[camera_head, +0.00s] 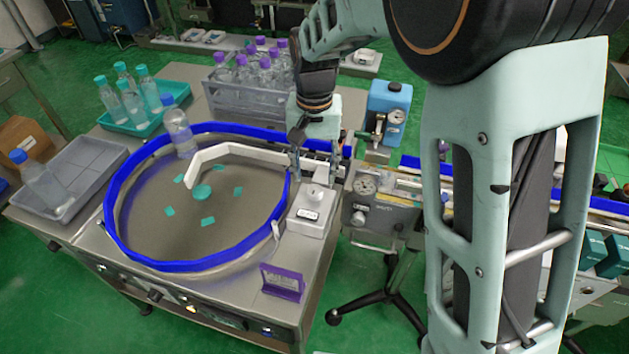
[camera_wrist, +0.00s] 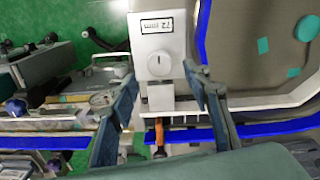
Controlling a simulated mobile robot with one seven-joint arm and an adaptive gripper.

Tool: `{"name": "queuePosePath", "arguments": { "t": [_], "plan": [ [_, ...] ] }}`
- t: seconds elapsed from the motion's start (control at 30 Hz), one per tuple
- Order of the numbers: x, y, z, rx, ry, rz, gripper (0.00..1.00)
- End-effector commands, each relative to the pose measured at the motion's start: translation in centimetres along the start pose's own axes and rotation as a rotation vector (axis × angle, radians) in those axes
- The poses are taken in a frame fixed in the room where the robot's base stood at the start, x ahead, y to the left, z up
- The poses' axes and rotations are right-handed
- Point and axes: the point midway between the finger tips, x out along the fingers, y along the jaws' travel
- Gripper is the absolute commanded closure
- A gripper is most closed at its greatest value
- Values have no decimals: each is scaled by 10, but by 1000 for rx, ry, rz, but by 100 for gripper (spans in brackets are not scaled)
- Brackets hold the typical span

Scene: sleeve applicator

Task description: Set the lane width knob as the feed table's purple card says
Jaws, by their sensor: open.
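The lane width knob (camera_wrist: 158,63) is a round light-grey dial with a dark pointer line on a pale box (camera_wrist: 175,44). The box has a small label that seems to read 72 mm, upside down in the wrist view. In the head view the box (camera_head: 305,222) stands at the right edge of the feed table (camera_head: 318,262). The purple card (camera_head: 283,281) stands at the table's front right corner; its text is too small to read. My gripper (camera_head: 313,176) is open and empty above the knob, its fingers apart on either side of it in the wrist view (camera_wrist: 160,78).
A round turntable with a blue rail (camera_head: 118,205) and a white guide (camera_head: 235,149) lies left of the box. A bottle (camera_head: 180,132) stands on it. A grey gauge unit (camera_head: 385,216) and conveyor stand close on the right. A purple-capped bottle crate (camera_head: 235,105) is behind.

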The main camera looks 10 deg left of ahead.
Motion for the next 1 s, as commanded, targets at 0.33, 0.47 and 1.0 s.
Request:
{"name": "queuePosePath", "arguments": {
  "t": [0.33,0.47,1.0],
  "plan": [
    [-63,0,-1,-1,2,0,56],
    [-71,0,0,0,1,0,56],
    [-72,2,-3,10,9,0,56]
  ]
}}
